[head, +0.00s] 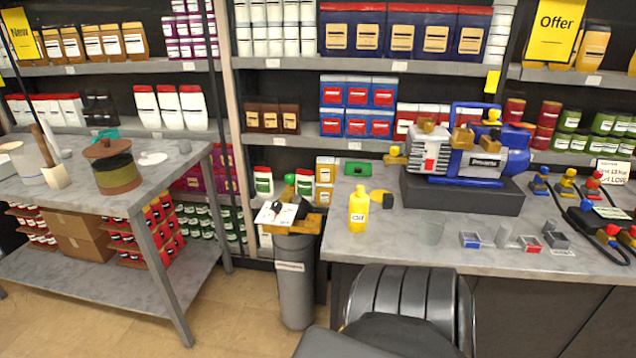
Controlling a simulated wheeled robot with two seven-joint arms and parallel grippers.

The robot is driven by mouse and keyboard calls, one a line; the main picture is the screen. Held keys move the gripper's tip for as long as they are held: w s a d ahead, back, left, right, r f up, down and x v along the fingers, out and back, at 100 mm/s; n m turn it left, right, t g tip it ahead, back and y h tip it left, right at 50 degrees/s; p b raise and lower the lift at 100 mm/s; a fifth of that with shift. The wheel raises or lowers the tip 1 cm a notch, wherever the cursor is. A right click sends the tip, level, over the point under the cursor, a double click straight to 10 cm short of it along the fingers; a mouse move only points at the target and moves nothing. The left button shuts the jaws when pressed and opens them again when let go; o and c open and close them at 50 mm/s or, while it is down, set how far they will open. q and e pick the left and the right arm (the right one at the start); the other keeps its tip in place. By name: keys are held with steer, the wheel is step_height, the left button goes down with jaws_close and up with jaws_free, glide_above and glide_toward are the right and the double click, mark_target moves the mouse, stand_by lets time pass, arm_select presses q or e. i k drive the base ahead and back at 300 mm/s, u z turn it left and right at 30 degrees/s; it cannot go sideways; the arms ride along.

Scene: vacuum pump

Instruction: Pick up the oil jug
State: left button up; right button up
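A yellow bottle with a white label (359,206), which looks like the oil jug, stands upright on the grey counter (400,240) near its left end. Its label text is too small to read surely. A blue and white vacuum pump (480,155) sits on a dark block (462,195) behind and to the right of the bottle. Neither of my grippers is in view, and nothing touches the bottle.
A grey bin (295,285) stands left of the counter. A second table (170,165) is at the left. Stocked shelves line the back.

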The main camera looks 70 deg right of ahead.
mark_target(359, 205)
steer(key=k, duration=0.45)
steer(key=z, duration=1.9)
